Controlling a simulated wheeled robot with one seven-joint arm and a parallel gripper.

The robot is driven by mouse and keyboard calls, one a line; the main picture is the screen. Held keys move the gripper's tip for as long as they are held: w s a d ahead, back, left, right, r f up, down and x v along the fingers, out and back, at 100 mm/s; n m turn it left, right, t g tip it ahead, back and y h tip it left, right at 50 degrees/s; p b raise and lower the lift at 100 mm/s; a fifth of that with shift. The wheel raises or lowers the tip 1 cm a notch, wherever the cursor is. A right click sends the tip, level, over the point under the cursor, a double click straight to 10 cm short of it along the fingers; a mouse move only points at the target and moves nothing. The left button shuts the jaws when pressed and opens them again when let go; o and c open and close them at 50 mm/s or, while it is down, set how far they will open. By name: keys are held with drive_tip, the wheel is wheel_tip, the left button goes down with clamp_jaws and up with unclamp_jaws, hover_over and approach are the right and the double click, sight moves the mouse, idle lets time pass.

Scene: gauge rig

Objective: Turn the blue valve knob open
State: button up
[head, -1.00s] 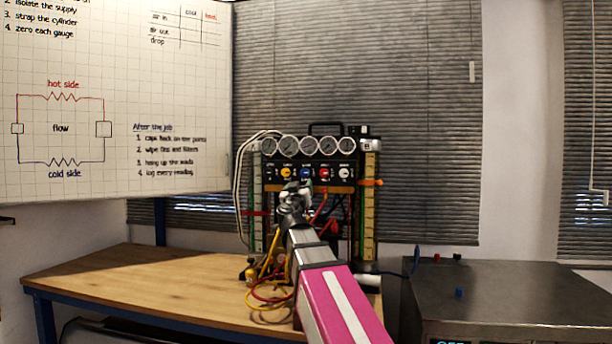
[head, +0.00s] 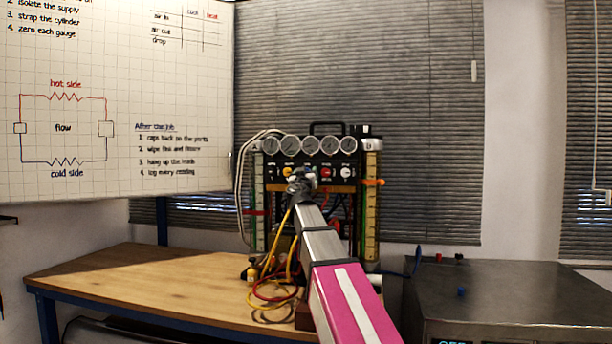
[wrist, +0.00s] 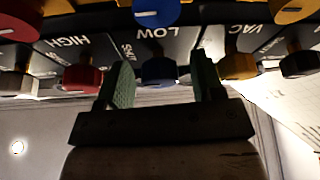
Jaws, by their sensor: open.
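In the wrist view a blue knob (wrist: 160,71) shows between my two fingers, below the label LOW in the picture. A second blue knob (wrist: 155,12) with a white line is cut off at the top edge. I cannot tell which one is the valve's. My gripper (wrist: 161,83) is open, one finger on each side of the lower blue knob; whether they touch it is unclear. In the head view my gripper (head: 301,180) is in front of the gauge rig (head: 355,158) and hides most of the blue knob there.
Red (wrist: 82,78) and yellow (wrist: 239,67) knobs flank the blue one closely. Yellow and red hoses (head: 270,290) hang below the rig onto the wooden bench (head: 140,280). A grey metal cabinet (head: 520,290) stands at right. The bench's left part is clear.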

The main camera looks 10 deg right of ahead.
drive_tip(key=c, duration=0.9)
drive_tip(key=shift+s+n, duration=0.1)
drive_tip(key=shift+n, duration=0.3)
drive_tip(key=shift+n+y, duration=0.85)
drive_tip(key=shift+n, duration=0.65)
drive_tip(key=shift+n+y, duration=0.85)
drive_tip(key=shift+n, duration=0.65)
drive_tip(key=shift+d+r+n+g+y, duration=0.15)
drive_tip(key=shift+n+y, duration=0.45)
drive_tip(key=shift+n, duration=0.8)
drive_tip(key=shift+a+f+n+g+y, duration=0.15)
drive_tip(key=shift+n+y, duration=0.45)
drive_tip(key=shift+n, duration=0.8)
drive_tip(key=shift+d+r+n+g+y, duration=0.1)
drive_tip(key=shift+n+g+y, duration=0.25)
drive_tip(key=shift+n, duration=0.85)
drive_tip(key=shift+d+r+n+g+y, duration=0.15)
drive_tip(key=shift+n+g, duration=0.3)
drive_tip(key=shift+n, duration=0.75)
drive_tip(key=shift+a+n+g, duration=0.1)
drive_tip(key=shift+n+g, duration=0.7)
drive_tip(key=shift+n, duration=1.3)
